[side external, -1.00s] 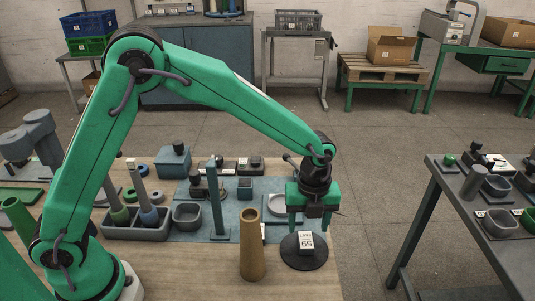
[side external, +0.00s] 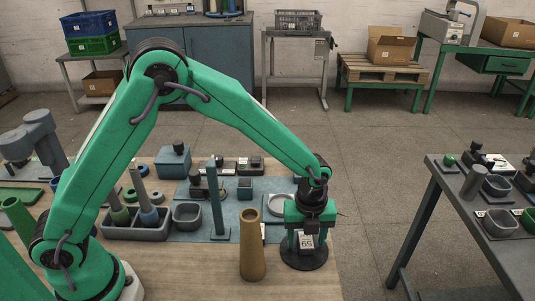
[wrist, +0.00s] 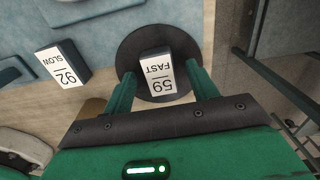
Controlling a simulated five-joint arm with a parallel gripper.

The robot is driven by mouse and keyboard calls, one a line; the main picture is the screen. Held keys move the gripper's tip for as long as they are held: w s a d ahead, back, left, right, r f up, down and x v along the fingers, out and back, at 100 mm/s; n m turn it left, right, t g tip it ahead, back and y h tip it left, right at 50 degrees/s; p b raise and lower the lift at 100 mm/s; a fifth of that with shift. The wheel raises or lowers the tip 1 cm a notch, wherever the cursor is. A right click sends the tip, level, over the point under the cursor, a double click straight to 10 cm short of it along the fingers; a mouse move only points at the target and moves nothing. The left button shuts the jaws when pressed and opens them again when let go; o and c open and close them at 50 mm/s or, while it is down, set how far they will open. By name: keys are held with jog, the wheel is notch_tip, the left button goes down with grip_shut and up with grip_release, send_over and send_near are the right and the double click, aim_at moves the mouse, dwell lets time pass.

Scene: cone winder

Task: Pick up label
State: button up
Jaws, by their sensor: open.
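A small white-faced label block (side external: 306,241) marked FAST stands on a round dark disc (side external: 303,262) on the wooden table. In the wrist view the label (wrist: 157,76) sits near the middle of the disc (wrist: 131,45). My gripper (side external: 307,246) points down over the disc, with its green fingers open on either side of the label. In the wrist view a gap shows between the label and each finger of my gripper (wrist: 160,80). A second label block (wrist: 61,65) marked SLOW lies to the left, outside the fingers.
A tan cone (side external: 253,246) stands on the table just left of my gripper. Free floor separates this table from a dark side table (side external: 437,190) at right.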

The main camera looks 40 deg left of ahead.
aim_at(307, 240)
jog(key=shift+c, duration=0.2)
jog(key=c, duration=1)
jog(key=shift+r, duration=0.15)
jog(key=shift+r, duration=0.45)
notch_tip(307, 240, up, 3)
jog(key=shift+r, duration=0.15)
jog(key=s+d+r, duration=0.2)
jog(key=s, duration=0.1)
jog(key=s+d+r, duration=0.2)
jog(key=s, duration=0.1)
jog(key=s+d+r, duration=0.2)
jog(key=s, duration=0.1)
jog(key=shift+s+d+r, duration=0.3)
jog(key=shift+s, duration=0.05)
